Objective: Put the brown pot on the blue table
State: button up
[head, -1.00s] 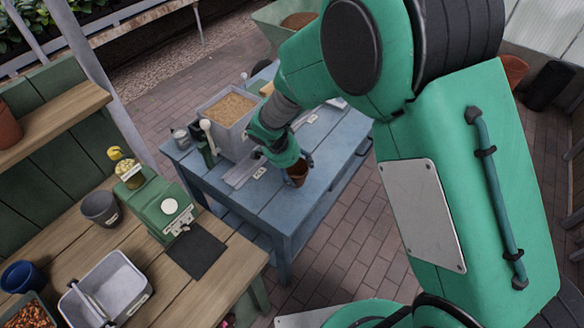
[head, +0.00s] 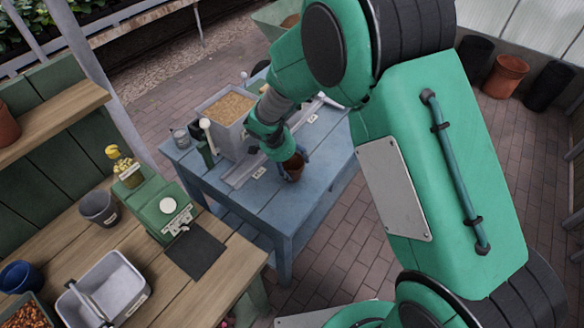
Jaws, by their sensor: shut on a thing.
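The brown pot (head: 293,169) is small and terracotta-coloured. My gripper (head: 291,160) is shut on it, with the dark fingers around its upper part. The pot is over the front right part of the blue table (head: 275,205). I cannot tell whether its base touches the tabletop or is slightly above it. The pot looks upright or nearly so, and my fingers hide part of it.
A bin of tan grain (head: 228,115) and a grey tray stand on the blue table, left of my gripper. The wooden bench (head: 135,235) at left holds a green scale (head: 165,208), grey pot and white basin. Dark and terracotta pots (head: 506,76) stand on the floor at right.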

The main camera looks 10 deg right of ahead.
jog(key=shift+f, duration=0.75)
jog(key=shift+f, duration=0.15)
jog(key=o, duration=0.9)
jog(key=shift+r, duration=0.25)
jog(key=p+v, duration=0.2)
jog(key=v, duration=0.9)
jog(key=shift+s+a+r, duration=0.1)
jog(key=shift+r, duration=0.25)
